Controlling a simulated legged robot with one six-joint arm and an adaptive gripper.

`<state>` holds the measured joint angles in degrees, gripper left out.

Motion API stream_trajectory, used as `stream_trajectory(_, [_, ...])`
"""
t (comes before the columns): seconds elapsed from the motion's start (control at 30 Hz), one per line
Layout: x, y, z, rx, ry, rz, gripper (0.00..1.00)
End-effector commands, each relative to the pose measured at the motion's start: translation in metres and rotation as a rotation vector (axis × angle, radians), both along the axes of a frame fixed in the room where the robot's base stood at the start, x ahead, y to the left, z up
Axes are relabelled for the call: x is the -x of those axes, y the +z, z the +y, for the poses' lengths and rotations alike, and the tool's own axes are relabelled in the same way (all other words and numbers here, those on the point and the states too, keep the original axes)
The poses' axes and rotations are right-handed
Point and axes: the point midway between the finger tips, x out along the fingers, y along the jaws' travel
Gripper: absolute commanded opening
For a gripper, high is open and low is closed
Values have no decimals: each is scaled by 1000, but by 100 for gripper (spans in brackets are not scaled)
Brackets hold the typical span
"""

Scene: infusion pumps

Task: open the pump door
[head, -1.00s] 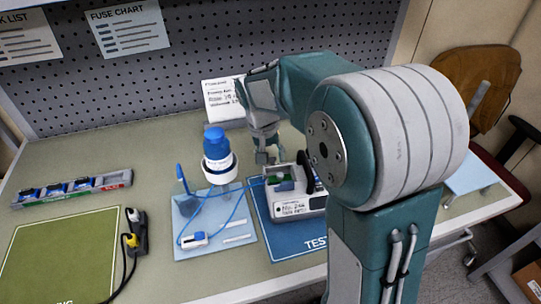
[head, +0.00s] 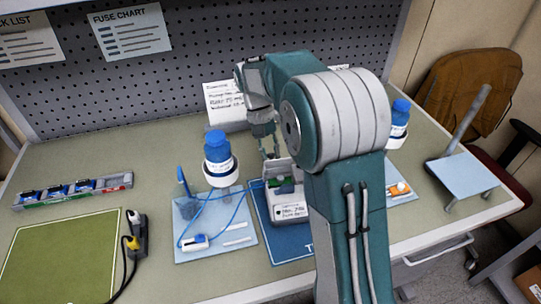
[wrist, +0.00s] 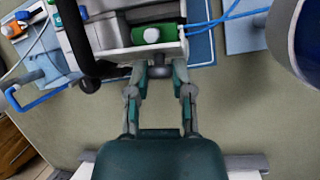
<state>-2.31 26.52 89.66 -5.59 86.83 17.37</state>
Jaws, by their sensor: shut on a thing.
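The infusion pump (head: 290,212) stands on the blue test mat (head: 258,228) at the middle of the bench, partly behind my arm. Its labelled side faces the head camera. In the wrist view the pump body (wrist: 112,38) is at the top, with a green recess and a white round part (wrist: 152,35) showing inside. A grey knob (wrist: 159,72) sticks out from the near edge of the pump, at what looks like its door. My gripper (wrist: 160,76) has its fingertips on this knob. In the head view my gripper (head: 270,154) is at the pump's far side. The door's exact angle is unclear.
A blue-capped bottle (head: 218,158) stands left of the pump, by a light-blue mat (head: 186,214) with blue tubing. Another bottle (head: 400,120) is right of my arm. A black pump handle (wrist: 82,42) is close left of my fingers.

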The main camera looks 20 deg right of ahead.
Motion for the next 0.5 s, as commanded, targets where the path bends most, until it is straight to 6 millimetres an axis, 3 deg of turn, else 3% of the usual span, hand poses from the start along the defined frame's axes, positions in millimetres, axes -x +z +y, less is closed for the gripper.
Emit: stream_trajectory(0.5, [-18, -5, -2, -30, -1, 290, 0])
